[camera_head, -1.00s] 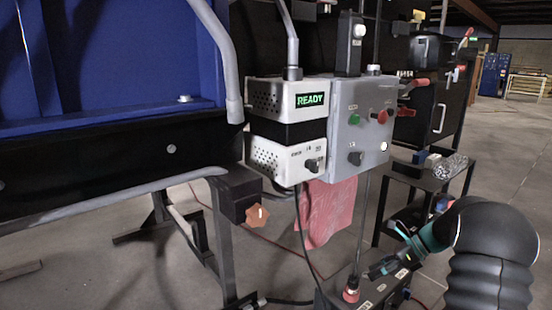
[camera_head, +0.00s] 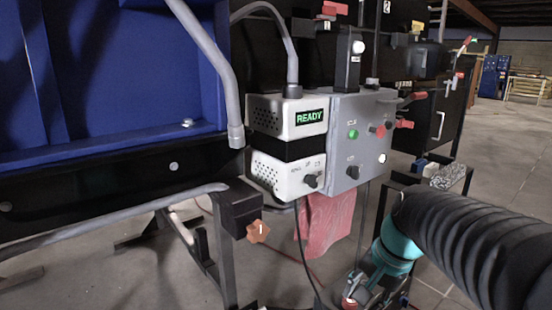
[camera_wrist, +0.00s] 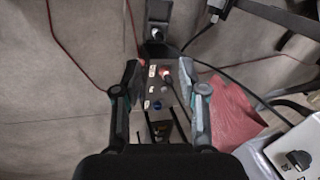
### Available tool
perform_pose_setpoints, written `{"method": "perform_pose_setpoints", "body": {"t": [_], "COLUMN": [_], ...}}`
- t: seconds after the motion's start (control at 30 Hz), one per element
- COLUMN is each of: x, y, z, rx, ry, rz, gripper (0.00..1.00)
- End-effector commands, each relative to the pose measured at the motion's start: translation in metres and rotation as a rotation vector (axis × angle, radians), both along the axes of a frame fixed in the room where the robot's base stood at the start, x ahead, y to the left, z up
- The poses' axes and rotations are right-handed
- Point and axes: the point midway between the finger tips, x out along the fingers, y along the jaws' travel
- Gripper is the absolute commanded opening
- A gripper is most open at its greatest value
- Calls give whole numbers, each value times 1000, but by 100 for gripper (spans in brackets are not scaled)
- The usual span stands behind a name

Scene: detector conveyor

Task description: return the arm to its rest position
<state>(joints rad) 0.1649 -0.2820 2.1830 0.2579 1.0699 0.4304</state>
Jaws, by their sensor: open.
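My gripper shows in the wrist view (camera_wrist: 159,76) with its two dark, teal-edged fingers spread apart and nothing held between them. Beyond the fingers is a dark box (camera_wrist: 158,100) with labels and a red button, below the gripper; I cannot judge the gap exactly. In the head view, my arm in its black ribbed sleeve comes in from the right edge, and its teal wrist hangs at the lower right, pointing downward. There the fingertips are hard to make out against the dark box.
A white and black unit with a lit READY display (camera_head: 288,117) and a grey control box (camera_head: 362,125) stand left of my arm. A red cloth (camera_head: 326,222) hangs beneath them. An orange knob (camera_head: 258,231) sits on the blue machine's frame. Open floor lies at right. Cables cross the floor.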

Motion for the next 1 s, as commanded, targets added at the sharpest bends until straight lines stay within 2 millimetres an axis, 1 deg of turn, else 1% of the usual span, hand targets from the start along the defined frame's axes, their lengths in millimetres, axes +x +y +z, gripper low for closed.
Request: {"method": "perform_pose_setpoints", "body": {"t": [0.03, 0.2, 0.3, 0.43, 0.5, 0.63, 1.0], "x": [-14, -54, -74, -93, -100, -106, -107], "y": [4, 8, 8, 8, 8, 7, 7], "z": [8, 16, 19, 19, 18, 17, 17], "rx": [-41, -183, -265, -352, -385, -420, -425], "ry": [-41, -157, -220, -282, -304, -327, -329], "rz": [63, 276, 395, 516, 562, 606, 613], "gripper": [42, 42, 42, 42, 42, 42, 42]}}
